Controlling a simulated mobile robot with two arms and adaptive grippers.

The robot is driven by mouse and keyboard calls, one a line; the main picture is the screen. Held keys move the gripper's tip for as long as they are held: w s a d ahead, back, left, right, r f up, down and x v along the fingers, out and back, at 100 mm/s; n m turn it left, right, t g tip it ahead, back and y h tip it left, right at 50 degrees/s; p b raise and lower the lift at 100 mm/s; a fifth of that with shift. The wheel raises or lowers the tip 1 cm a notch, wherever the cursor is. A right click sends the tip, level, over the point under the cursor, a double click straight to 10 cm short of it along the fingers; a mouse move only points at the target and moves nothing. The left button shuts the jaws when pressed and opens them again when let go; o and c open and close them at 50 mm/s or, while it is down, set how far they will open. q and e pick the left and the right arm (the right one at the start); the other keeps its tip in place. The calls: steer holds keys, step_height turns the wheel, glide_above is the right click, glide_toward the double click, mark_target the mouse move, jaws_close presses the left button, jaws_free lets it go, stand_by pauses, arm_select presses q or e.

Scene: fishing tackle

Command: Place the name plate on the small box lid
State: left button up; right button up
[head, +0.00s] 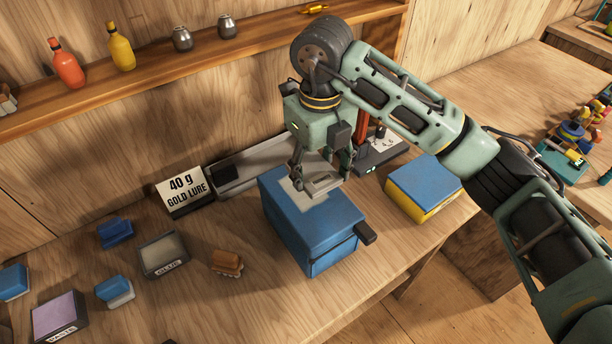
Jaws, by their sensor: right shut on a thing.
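A blue box (322,245) with a blue lid and a dark handle or latch on its right side stands near the middle of the table. My right gripper (322,182) is above its lid, pointing down, and is shut on a small pale grey plate (302,196). The plate is at the lid's far part; I cannot tell whether it touches the lid. Fingers hide part of it, and no writing on it is readable. A lower yellow box with a blue lid (424,178) stands to the right. My left gripper is not in view.
Behind the blue box are a "40 g GOLD LURE" sign (186,190) and a grey device (265,165). Small trays (165,254), blue pieces (115,233) and a brown brush-like item (227,263) lie left. A shelf (210,62) with bottles runs behind.

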mark_target(306, 180)
steer(key=shift+w+a+f+p, duration=0.15)
steer(key=shift+w+a+f, duration=0.15)
steer(key=shift+a, duration=0.2)
steer(key=shift+w+a+f+p, duration=0.15)
steer(key=shift+w+a+f, duration=0.15)
steer(key=shift+a, duration=0.15)
steer(key=shift+a+f, duration=0.1)
steer(key=shift+f, duration=0.1)
step_height(306, 180, down, 3)
steer(key=shift+f+p, duration=0.1)
steer(key=shift+p, duration=0.9)
steer(key=shift+f, duration=0.3)
steer(key=shift+f, duration=0.1)
steer(key=shift+f, duration=0.15)
steer(key=o, duration=1.2)
